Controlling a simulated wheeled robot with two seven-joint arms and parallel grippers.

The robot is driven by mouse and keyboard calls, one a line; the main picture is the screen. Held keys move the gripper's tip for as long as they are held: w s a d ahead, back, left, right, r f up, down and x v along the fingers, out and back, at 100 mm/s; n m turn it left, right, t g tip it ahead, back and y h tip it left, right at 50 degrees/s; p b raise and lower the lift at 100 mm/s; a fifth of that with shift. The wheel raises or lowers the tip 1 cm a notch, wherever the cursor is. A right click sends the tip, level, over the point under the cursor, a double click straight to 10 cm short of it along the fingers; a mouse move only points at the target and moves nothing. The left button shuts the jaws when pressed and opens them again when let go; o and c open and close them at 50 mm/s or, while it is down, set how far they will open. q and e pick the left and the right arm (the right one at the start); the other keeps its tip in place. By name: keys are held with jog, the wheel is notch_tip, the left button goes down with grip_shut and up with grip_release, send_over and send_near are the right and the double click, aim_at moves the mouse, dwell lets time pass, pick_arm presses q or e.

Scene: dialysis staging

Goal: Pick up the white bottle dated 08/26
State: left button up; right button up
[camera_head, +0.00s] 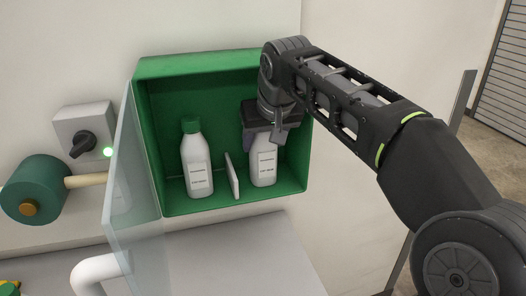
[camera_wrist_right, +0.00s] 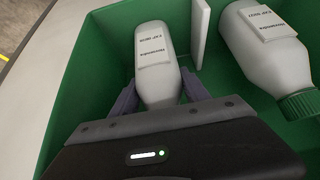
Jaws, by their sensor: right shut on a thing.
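Two white bottles stand in a green open-fronted cabinet (camera_head: 190,68). The left bottle (camera_head: 197,172) has a green cap and a printed label; it also shows in the right wrist view (camera_wrist_right: 265,50). The right bottle (camera_head: 263,170) also has a label, and its print is too small to read surely. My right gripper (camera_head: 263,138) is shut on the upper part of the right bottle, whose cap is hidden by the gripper. In the right wrist view, the fingers (camera_wrist_right: 160,92) sit on both sides of this bottle (camera_wrist_right: 155,60). My left gripper is not in view.
A thin white divider (camera_head: 232,177) stands between the bottles. A clear door (camera_head: 131,180) hangs open at the cabinet's left. A dark knob (camera_head: 83,144) and a green roller (camera_head: 35,190) are further left. A white curved pipe (camera_head: 95,270) is below.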

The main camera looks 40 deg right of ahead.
grip_shut()
jog(key=shift+r, duration=0.2)
dwell(0.3)
jog(key=shift+r+b, duration=0.1)
jog(key=shift+b, duration=0.2)
jog(key=shift+s+a, duration=0.1)
jog(key=shift+s, duration=0.3)
jog(key=s+a+b, duration=0.2)
jog(key=s, duration=0.6)
jog(key=s+a+b, duration=0.2)
jog(key=s+a, duration=0.1)
jog(key=s, duration=0.5)
jog(key=shift+a+b, duration=0.35)
jog(key=shift+b, duration=0.05)
jog(key=shift+s, duration=0.1)
